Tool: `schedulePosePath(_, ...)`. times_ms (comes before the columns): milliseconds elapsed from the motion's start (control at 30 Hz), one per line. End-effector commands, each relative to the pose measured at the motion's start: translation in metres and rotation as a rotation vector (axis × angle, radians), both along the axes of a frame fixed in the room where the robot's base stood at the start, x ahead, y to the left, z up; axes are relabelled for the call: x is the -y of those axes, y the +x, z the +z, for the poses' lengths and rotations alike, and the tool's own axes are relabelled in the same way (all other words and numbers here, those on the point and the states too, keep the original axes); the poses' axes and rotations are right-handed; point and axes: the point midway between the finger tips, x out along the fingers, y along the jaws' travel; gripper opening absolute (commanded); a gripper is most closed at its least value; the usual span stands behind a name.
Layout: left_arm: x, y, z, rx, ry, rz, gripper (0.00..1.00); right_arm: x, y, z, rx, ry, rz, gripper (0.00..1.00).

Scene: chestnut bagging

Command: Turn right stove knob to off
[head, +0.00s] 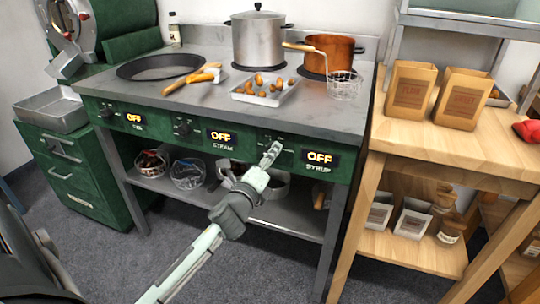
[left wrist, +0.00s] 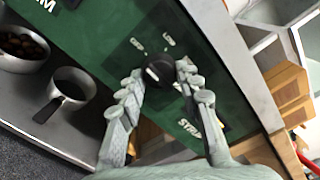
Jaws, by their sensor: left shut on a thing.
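The right stove knob (left wrist: 158,69) is round and black on the green front panel, between my left gripper's fingertips in the left wrist view. In the head view the gripper hides most of it. The display (head: 319,158) beside it, above the label SYRUP, reads OFF. My left gripper (head: 271,152) reaches up to the panel from below and is shut on the knob; its fingers also show in the left wrist view (left wrist: 161,77). My right gripper is not in view.
The stove top (head: 215,98) holds a black pan (head: 160,67), a steel pot (head: 257,40), a copper pot (head: 330,52) and a tray of chestnuts (head: 264,96). The middle and left displays also read OFF. A wooden table (head: 440,135) with paper bags stands close on the right.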

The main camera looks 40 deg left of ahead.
Motion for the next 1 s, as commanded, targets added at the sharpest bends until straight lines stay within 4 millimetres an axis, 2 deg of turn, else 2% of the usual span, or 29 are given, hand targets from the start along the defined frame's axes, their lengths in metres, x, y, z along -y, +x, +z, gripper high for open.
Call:
schedulePosePath(500,-0.0012,0.0001,0.0008,0.006,-0.017,0.003,0.05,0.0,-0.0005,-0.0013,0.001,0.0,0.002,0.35)
schedulePosePath(533,-0.0011,0.0001,0.0008,0.006,-0.017,0.003,0.38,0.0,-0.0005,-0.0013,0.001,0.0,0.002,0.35)
schedulePosePath(667,-0.0009,0.0001,0.0006,0.005,-0.016,0.002,0.54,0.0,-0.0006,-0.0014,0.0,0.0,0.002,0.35)
schedulePosePath(1000,0.0003,-0.0023,-0.0001,0.004,-0.016,0.0,0.55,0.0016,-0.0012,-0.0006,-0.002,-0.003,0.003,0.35)
